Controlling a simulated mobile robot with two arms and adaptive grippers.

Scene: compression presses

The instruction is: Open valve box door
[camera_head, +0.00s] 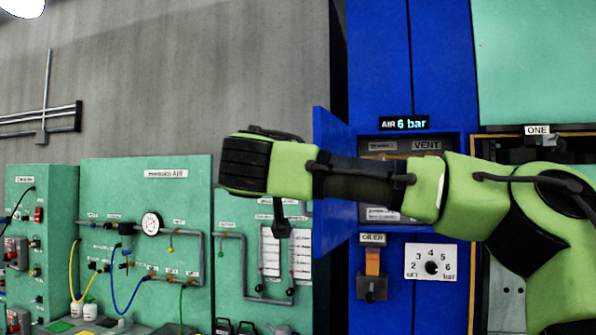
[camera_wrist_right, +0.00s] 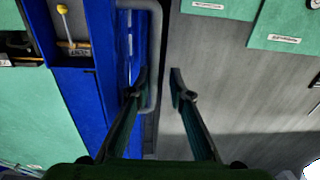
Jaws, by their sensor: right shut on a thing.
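The valve box (camera_head: 465,150) is blue, with labels inside including VENT. Its blue door (camera_head: 333,140) is hinged on the left and stands swung outward, so part of the interior shows. My right arm crosses in front of the box and hides much of its opening. In the right wrist view my right gripper (camera_wrist_right: 158,84) has its fingers on either side of the grey bar handle (camera_wrist_right: 155,45) on the blue door (camera_wrist_right: 133,30). It is shut on this handle. In the head view the handle is hidden. My left gripper is in neither view.
A display reading AIR 6 bar (camera_head: 404,123) sits above the box. Below are a dial (camera_head: 431,263) and an oiler (camera_head: 373,265). Green panels with pipes and a gauge (camera_head: 151,223) stand to the left, before a grey wall (camera_head: 200,80).

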